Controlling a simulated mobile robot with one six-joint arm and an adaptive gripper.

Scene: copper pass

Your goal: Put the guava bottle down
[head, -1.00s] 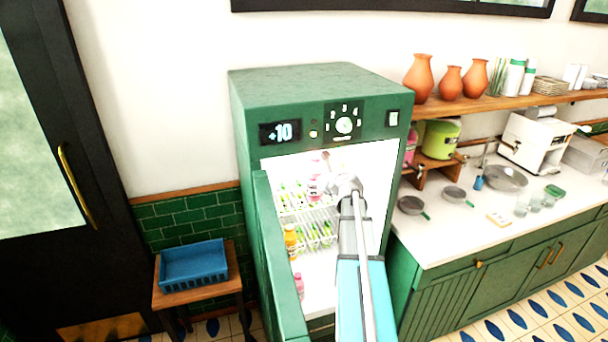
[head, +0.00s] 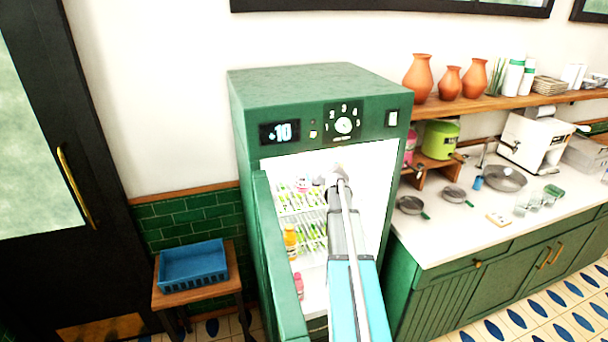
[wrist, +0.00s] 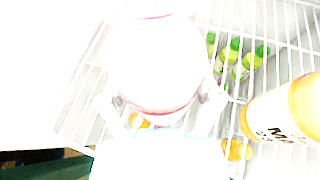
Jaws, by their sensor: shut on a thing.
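The guava bottle (wrist: 155,60) fills the middle of the wrist view, washed out to pale pink-white. My gripper (wrist: 160,104) is shut on it, with a finger at each side. In the head view my gripper (head: 322,186) is inside the open green fridge (head: 315,88), at the upper wire shelf, and a pink bottle (head: 303,185) shows just left of it. Glare hides whether the held bottle's base touches the wire shelf (wrist: 85,90).
Several green-capped bottles (head: 312,230) stand on the racks. An orange bottle (head: 290,242) and another pink bottle (head: 298,284) are lower left. An orange-labelled bottle (wrist: 285,110) is close on the right in the wrist view. The open fridge door (head: 273,255) bounds the left.

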